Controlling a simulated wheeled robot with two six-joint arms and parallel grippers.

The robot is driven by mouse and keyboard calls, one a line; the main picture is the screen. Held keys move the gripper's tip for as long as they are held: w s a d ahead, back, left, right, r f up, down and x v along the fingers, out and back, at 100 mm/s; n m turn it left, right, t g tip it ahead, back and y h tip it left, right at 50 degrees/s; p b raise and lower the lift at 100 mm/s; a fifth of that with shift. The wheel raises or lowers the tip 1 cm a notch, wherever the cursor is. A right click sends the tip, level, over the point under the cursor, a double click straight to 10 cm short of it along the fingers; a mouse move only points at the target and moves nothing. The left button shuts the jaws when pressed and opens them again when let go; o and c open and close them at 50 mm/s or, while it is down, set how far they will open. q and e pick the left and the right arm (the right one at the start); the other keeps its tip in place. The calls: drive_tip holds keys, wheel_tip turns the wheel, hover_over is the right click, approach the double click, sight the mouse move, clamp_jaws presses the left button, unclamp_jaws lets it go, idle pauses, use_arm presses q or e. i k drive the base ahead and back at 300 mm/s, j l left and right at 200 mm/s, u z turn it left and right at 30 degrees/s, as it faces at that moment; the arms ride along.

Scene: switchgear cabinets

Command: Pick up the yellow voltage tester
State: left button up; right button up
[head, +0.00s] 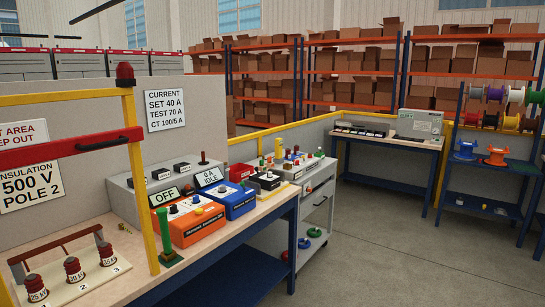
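I cannot single out a yellow voltage tester in the head view. Small coloured items, some with yellow on them, stand crowded on top of the grey cart (318,186) beyond the workbench, too small to tell apart. Neither of my grippers is in view.
The workbench (228,241) carries an orange box (198,228), a blue box (238,205), a green post (165,234) and a board with several insulators (73,268). A yellow frame with a red barrier (70,152) crosses the left. Floor (400,255) on the right is clear.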

sight(278, 141)
drive_tip(key=i+u, duration=0.1)
drive_tip(key=i, duration=0.15)
drive_tip(key=i+l+z, duration=0.15)
drive_tip(key=i+z, duration=0.2)
drive_tip(key=i, duration=0.2)
drive_tip(key=i+z, duration=0.35)
drive_tip(key=i, duration=0.15)
drive_tip(key=i+j+z, duration=0.1)
drive_tip(key=i+z, duration=0.25)
drive_tip(key=i, duration=1.1)
drive_tip(key=i+l, duration=0.1)
drive_tip(key=i, duration=0.8)
drive_tip(key=i+u, duration=0.4)
drive_tip(key=i, duration=0.3)
drive_tip(key=i+u, duration=0.35)
drive_tip(key=i, duration=0.3)
drive_tip(key=l+u, duration=0.1)
drive_tip(key=u, duration=0.25)
drive_tip(key=i, duration=0.05)
